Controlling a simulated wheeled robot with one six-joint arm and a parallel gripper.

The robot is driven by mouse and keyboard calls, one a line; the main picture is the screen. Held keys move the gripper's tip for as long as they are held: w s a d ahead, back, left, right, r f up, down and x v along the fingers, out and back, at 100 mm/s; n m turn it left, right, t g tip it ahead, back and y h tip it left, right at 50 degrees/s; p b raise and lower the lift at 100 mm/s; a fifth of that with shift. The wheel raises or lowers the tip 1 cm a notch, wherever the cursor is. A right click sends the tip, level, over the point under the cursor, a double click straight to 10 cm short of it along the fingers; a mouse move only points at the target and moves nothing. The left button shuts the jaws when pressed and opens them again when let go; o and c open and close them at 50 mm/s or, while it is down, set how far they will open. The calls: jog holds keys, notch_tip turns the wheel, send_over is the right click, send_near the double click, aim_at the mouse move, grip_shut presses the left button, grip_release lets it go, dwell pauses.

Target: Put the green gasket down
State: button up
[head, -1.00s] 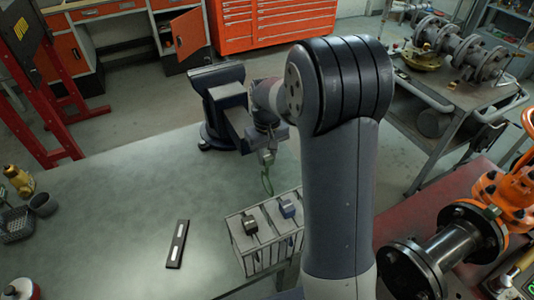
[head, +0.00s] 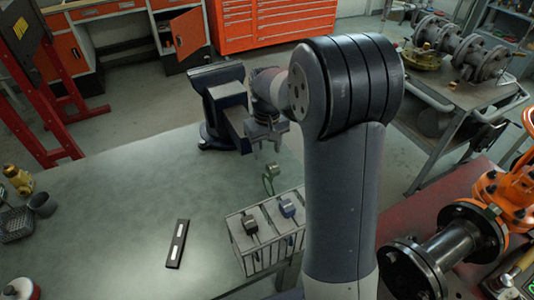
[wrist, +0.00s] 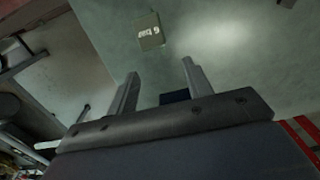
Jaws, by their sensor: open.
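The green gasket (head: 269,181), a ring with a tab, is just behind the slotted rack (head: 243,262) in the head view. It is apart from my gripper; I cannot tell whether it lies flat or leans. My gripper (head: 266,146) is above it, beside the vise, with nothing between its fingers. In the wrist view the two fingers of my gripper (wrist: 160,68) are spread.
The rack holds a dark-tabbed gasket (head: 249,224) and a blue-tabbed gasket (head: 288,208). A blue-grey vise (head: 219,110) stands at the workbench's (head: 120,220) far edge. A black bar (head: 176,244) lies left of the rack. The bench's middle is clear.

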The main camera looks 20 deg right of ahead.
notch_tip(320, 180, up, 10)
jog(key=shift+f, duration=0.2)
